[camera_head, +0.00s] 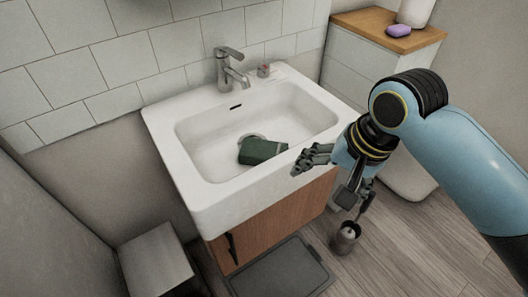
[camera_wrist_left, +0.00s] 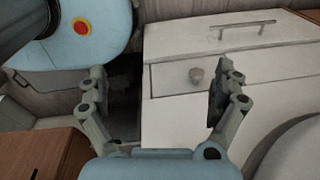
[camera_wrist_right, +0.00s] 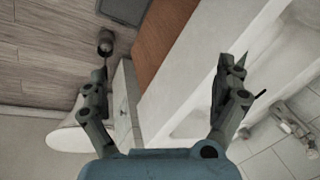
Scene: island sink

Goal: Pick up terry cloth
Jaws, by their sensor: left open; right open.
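The terry cloth (camera_head: 262,151) is a dark green, folded bundle lying in the basin of the white sink (camera_head: 172,170), beside the drain. My right gripper (camera_head: 326,176) is to the right of the cloth, near the sink's front right edge, apart from it. Its fingers are spread and empty, as the right wrist view (camera_wrist_right: 172,78) also shows. My left gripper (camera_wrist_left: 158,85) is open and empty in its wrist view, in front of white drawers, and is outside the head view. Neither wrist view shows the cloth.
A faucet (camera_head: 228,68) stands at the sink's back. A cabinet (camera_head: 365,62) at the right bears a purple item (camera_head: 398,30). A toilet brush holder (camera_head: 345,238), a dark mat (camera_head: 282,272) and a grey box (camera_head: 155,262) are on the floor.

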